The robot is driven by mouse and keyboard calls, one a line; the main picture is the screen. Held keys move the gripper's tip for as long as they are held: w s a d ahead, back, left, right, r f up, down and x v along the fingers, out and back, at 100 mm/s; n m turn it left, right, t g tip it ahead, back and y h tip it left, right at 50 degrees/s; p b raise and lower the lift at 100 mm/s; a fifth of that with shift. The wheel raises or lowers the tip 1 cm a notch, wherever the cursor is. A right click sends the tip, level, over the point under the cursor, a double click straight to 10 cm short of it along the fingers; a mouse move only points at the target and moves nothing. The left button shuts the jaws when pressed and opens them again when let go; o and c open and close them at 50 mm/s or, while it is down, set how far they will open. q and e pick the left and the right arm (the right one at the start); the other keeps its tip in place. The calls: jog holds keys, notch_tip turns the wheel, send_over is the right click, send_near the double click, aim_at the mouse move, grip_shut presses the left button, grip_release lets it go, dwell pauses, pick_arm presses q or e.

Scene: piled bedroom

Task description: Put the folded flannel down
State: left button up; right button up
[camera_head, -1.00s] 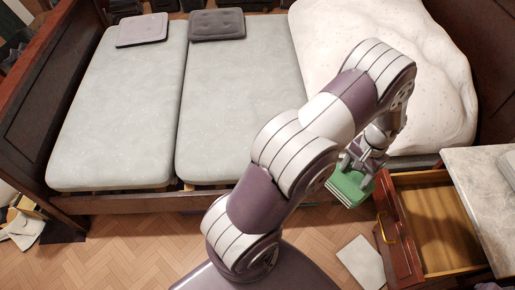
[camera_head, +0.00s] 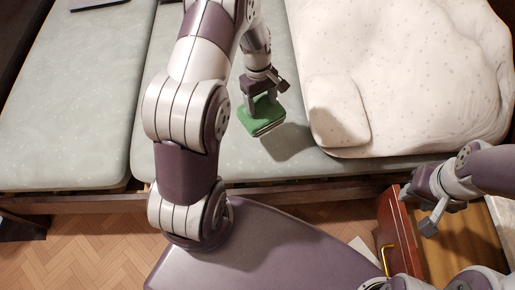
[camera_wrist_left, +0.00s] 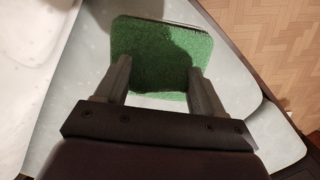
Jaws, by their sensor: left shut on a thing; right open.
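The folded flannel (camera_head: 262,117) is a green, flat folded cloth. My left gripper (camera_head: 262,98) is shut on it and holds it over the pale grey-green mattress (camera_head: 290,165). A shadow lies on the mattress to the right of the cloth, and the cloth looks raised above the surface. In the left wrist view the flannel (camera_wrist_left: 160,55) sits between the two fingers (camera_wrist_left: 157,88) and reaches beyond them.
A white speckled duvet (camera_head: 410,70) with a pillow-like lump (camera_head: 338,110) covers the bed's right part. The open wooden drawer (camera_head: 455,245) with a brass handle (camera_head: 387,258) stands at the lower right. The left mattress (camera_head: 70,90) is mostly bare.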

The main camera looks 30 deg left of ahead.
pick_arm(q)
jog(key=f+n, duration=0.1)
jog(key=a+f+n+b, duration=0.1)
jog(key=f, duration=0.2)
jog(key=shift+s+a+n+b, duration=0.3)
jog(key=shift+s+n+b, duration=0.1)
notch_tip(320, 180, down, 9)
jog(key=shift+w+r+b, duration=0.1)
jog(key=shift+w+b, duration=0.05)
jog(key=shift+b, duration=0.5)
jog(key=shift+f, duration=0.3)
pick_arm(e)
notch_tip(320, 180, down, 6)
jog(key=shift+r, duration=0.25)
pick_arm(q)
jog(key=shift+f, duration=0.1)
jog(key=o, duration=1.6)
